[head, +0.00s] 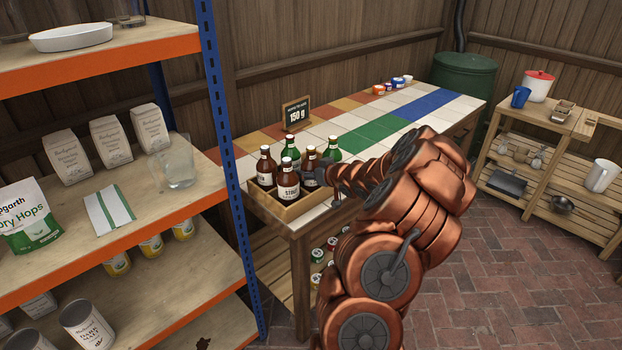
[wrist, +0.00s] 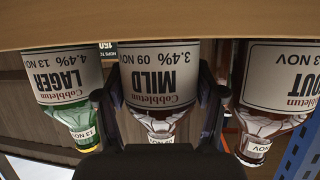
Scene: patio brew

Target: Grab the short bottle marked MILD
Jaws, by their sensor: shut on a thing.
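The bottle marked MILD (wrist: 160,75) is in the middle of the wrist view, which shows it upside down, with a pale label reading 3.4%. My gripper's two dark fingers (wrist: 160,105) lie on either side of it, shut on it. In the head view the brown MILD bottle (head: 309,156) stands in the wooden crate (head: 290,212), partly hidden by my gripper (head: 318,176). Its base is hidden behind the crate wall. A green LAGER bottle (wrist: 65,80) and a STOUT bottle (wrist: 275,85) flank it closely.
Other brown (head: 266,170) and green (head: 290,146) bottles share the crate. It sits on the near corner of the tiled counter (head: 385,127), beside the blue shelf post (head: 225,130). A small sign (head: 296,113) stands behind. Much of the counter beyond is clear.

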